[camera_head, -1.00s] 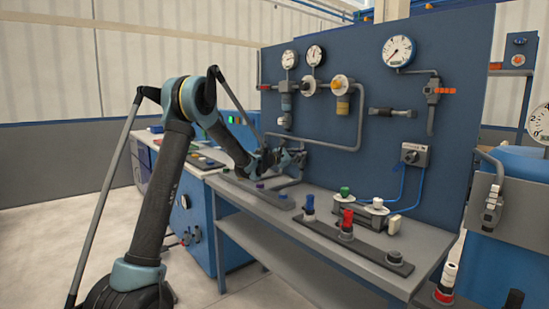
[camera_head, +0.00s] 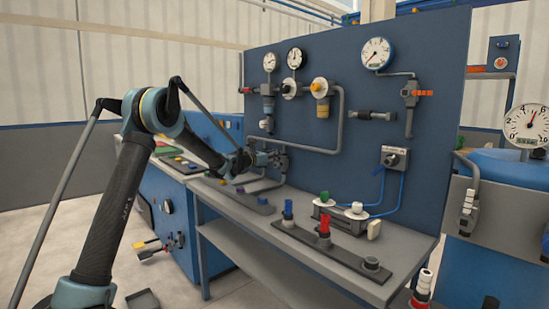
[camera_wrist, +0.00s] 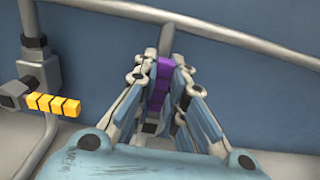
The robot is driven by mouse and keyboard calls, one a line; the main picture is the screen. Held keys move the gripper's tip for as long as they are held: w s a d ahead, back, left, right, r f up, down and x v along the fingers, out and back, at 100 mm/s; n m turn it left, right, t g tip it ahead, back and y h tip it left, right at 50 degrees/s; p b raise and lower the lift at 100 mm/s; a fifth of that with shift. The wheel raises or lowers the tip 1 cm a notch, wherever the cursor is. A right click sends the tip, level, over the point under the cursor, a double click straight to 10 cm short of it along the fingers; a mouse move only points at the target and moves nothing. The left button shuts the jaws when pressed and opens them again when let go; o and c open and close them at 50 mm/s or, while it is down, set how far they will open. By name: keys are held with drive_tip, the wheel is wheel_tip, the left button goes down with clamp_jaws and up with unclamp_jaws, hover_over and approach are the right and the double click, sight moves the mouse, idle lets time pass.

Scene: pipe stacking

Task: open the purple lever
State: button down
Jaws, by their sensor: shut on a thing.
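The purple lever (camera_wrist: 162,75) shows in the wrist view between the fingers of my gripper (camera_wrist: 163,72). The gripper is shut on it, with a finger on each side. The lever points toward the camera, in line with a grey pipe behind it. The fingers hide part of the lever and the valve under it. In the head view my gripper (camera_head: 262,158) is at the lower left of the blue panel, beside the pipework. The lever cannot be made out there.
A grey pipe (camera_wrist: 225,33) runs across behind. The blue panel (camera_head: 340,70) carries gauges and pipes. The workbench (camera_head: 400,268) holds a red lever (camera_head: 323,224) and a blue one (camera_head: 288,208).

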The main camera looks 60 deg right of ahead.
drive_tip(key=shift+w+d+r, duration=0.1)
drive_tip(key=shift+w, duration=0.05)
idle(0.3)
drive_tip(key=c, duration=1.8)
unclamp_jaws()
drive_tip(key=shift+o, duration=1)
drive_tip(key=v, duration=1.2)
